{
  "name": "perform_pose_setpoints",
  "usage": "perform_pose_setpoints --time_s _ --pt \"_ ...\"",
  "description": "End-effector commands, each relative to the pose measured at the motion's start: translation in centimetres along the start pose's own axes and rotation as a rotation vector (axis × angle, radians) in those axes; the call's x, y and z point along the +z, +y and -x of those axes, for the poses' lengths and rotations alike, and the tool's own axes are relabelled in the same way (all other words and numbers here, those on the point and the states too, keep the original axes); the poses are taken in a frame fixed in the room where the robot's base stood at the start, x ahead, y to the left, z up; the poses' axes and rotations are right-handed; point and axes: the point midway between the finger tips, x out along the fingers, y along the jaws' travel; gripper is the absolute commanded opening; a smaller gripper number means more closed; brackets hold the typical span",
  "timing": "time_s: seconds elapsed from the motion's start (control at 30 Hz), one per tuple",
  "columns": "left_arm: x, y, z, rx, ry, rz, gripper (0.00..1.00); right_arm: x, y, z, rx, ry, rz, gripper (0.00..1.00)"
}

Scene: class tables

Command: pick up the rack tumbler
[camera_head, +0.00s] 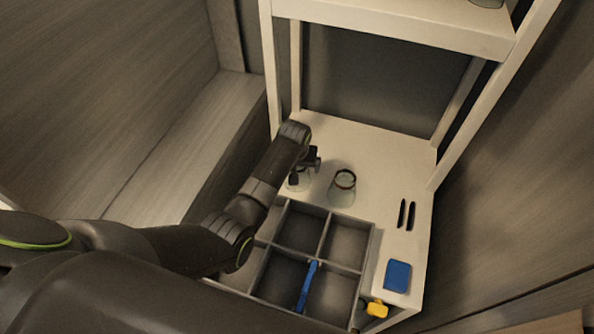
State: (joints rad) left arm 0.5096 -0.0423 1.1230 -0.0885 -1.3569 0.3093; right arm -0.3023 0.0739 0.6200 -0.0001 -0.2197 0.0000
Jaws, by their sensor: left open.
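A clear glass tumbler (342,190) with a dark rim stands on the white rack's lower shelf (385,160). A second clear glass piece (299,182) shows just below my left gripper, partly hidden by it. My left gripper (300,173) is open and reaches in from the left over the shelf. Its fingers are at this second glass, to the left of the rimmed tumbler. I cannot tell whether they touch the glass. My right gripper is not in view.
A grey divided box (368,250) sits in front of the glasses, with a blue item (307,287) in it. A blue block (397,276), a yellow piece (377,309) and two dark slots are at the right. The rack's upper shelf (400,28) overhangs the back.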

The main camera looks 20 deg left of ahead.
Motion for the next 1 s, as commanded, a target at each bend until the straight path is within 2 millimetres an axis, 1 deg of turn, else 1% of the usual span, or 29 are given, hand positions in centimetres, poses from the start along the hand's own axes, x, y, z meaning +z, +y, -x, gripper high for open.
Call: perform_pose_setpoints --time_s 0.1,0.3,0.37,0.73,1.0 --pt "0.00 -0.02 -0.34 0.000 0.000 0.000 0.94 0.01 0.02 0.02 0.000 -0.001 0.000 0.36" --pt "0.00 -0.02 -0.36 0.000 0.000 0.001 0.94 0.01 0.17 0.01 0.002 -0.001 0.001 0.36" --pt "0.01 -0.02 -0.35 0.000 0.000 0.001 0.87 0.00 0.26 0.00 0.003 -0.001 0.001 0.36" --pt "0.02 -0.03 -0.35 0.000 0.000 0.001 0.39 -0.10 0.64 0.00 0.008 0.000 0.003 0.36" --pt "-0.11 0.00 -0.11 0.000 0.002 0.001 0.38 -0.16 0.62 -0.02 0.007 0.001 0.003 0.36"
